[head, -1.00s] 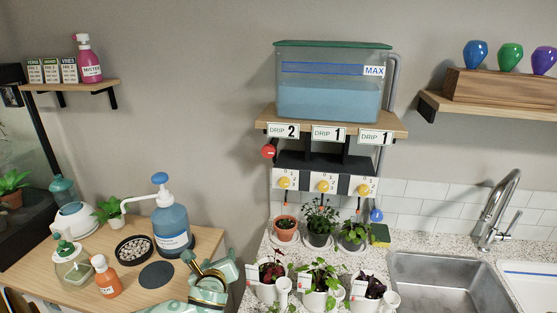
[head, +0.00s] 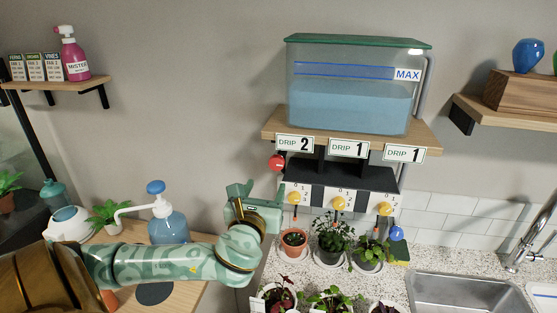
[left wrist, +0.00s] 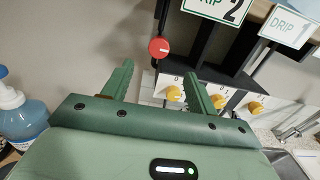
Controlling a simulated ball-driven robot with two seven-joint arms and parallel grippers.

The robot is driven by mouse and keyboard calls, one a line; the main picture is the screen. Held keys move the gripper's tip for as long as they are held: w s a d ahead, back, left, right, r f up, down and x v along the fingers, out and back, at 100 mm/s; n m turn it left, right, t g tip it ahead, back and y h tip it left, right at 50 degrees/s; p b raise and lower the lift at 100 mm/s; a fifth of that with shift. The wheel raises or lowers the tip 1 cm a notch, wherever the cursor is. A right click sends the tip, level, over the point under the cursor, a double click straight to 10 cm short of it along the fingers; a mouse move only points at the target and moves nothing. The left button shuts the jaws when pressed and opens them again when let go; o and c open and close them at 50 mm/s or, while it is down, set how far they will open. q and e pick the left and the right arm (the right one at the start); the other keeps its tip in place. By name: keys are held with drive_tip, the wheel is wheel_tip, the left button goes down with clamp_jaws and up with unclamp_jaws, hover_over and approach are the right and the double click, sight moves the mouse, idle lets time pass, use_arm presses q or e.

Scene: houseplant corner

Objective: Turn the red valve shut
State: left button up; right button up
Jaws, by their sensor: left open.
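The red valve (head: 277,162) is a round red knob with a small white mark, at the left end of the shelf under the water tank. It also shows in the left wrist view (left wrist: 159,48), just beyond and between the fingertips. My left gripper (head: 257,188) is open and empty, below and slightly left of the valve in the head view. Its two green fingers (left wrist: 157,72) stand apart and point toward the valve without visibly holding anything. My right gripper is not in view.
The water tank (head: 355,85) stands on a wooden shelf (head: 425,137) with drip cards. Yellow dials (head: 339,203) sit below, right of the valve, above potted plants (head: 293,242). A blue pump bottle (head: 168,224) stands behind my left arm. The wall left of the valve is clear.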

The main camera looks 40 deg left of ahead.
sight(276, 164)
use_arm(q)
drive_tip(key=x, duration=1.3)
drive_tip(key=shift+w+a+f+b, duration=0.1)
drive_tip(key=shift+a+f+b, duration=0.1)
drive_tip(key=shift+b, duration=0.1)
drive_tip(key=shift+d, duration=0.1)
drive_tip(key=c, duration=1)
